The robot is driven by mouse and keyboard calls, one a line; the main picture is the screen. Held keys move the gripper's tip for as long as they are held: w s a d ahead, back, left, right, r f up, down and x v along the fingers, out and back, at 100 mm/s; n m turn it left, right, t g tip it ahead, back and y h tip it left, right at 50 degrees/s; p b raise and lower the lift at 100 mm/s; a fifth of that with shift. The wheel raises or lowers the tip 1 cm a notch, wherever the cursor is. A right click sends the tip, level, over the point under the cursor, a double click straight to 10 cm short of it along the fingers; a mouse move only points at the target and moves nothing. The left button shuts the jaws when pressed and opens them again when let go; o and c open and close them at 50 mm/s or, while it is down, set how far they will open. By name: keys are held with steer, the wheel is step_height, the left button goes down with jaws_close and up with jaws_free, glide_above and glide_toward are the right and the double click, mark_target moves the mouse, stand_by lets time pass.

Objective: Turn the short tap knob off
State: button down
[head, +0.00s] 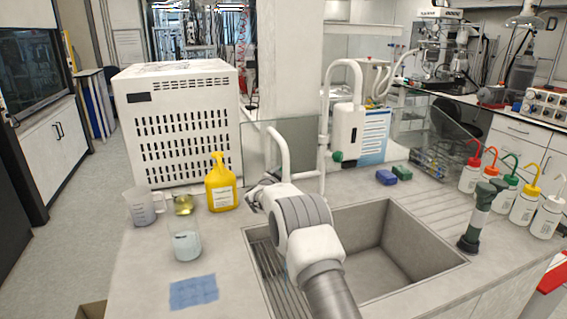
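A short white curved tap (283,150) rises behind the sink's back-left edge. My arm and gripper (254,198) cover its lower part, and I see no knob on it. A tall white tap (324,120) stands to its right. A green knob (338,156) shows beside the tall tap's pipe. My gripper is just left of and in front of the short tap's base, pointing left. Its fingers are small and partly hidden by my wrist, so I cannot tell whether they are apart or touch the knob.
A yellow bottle (220,187), a beaker (186,243) and a jug (140,207) stand left of my gripper. The sink (400,245) is empty. Blue (386,177) and green (402,172) blocks lie behind it. A green-grey fixture (478,220) and several wash bottles (506,190) stand right.

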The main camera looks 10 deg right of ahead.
steer(key=shift+a+r+m+g+h+p, duration=0.15)
steer(key=shift+m+g+h+p, duration=0.25)
steer(key=shift+m+p, duration=0.5)
steer(key=shift+g+h+p, duration=0.3)
steer(key=shift+g+p, duration=0.1)
steer(key=shift+p, duration=0.25)
steer(key=shift+c, duration=1.3)
jaws_free()
steer(key=b+v, duration=0.1)
steer(key=v, duration=1.6)
steer(key=shift+s+a, duration=0.1)
